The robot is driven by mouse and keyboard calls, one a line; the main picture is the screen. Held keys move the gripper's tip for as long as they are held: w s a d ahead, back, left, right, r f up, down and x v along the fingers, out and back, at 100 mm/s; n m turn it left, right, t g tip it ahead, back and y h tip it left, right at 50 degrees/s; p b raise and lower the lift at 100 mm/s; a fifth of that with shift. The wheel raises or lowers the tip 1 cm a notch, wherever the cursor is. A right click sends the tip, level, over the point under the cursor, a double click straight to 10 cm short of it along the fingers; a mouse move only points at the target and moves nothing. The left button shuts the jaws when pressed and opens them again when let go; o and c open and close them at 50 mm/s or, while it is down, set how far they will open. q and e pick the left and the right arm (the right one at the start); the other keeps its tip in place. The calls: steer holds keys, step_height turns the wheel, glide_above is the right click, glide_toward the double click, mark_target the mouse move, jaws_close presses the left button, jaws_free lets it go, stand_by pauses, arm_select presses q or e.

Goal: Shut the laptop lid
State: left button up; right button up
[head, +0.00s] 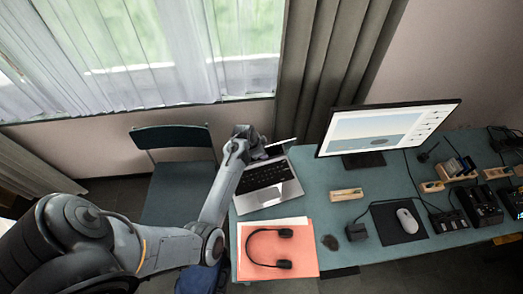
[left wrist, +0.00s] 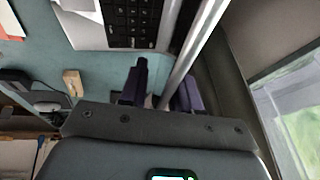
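The laptop (head: 283,191) sits on the left part of the desk, with its black keyboard and silver base showing. Its lid (head: 284,143) stands raised at the back of the base, seen nearly edge-on and partly hidden by my left gripper (head: 262,152). In the left wrist view the lid's silver edge (left wrist: 196,56) runs between the two dark fingers of my left gripper (left wrist: 163,88). The fingers are apart, with a visible gap between the left finger and the lid. The keyboard (left wrist: 134,20) shows beyond them. Contact with the lid cannot be told. My right gripper is not in view.
On the teal desk (head: 315,183), a monitor (head: 385,130) stands right of the laptop. Headphones (head: 268,247) lie on a red folder (head: 305,262) in front of it. A mouse (head: 407,221) and several devices are farther right. A chair (head: 178,185) stands left of the desk.

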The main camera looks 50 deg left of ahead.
arm_select(q)
steer(key=v, duration=1)
steer(key=shift+r, duration=0.35)
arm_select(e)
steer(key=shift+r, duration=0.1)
arm_select(q)
steer(key=shift+s, duration=0.15)
steer(key=shift+c, duration=0.3)
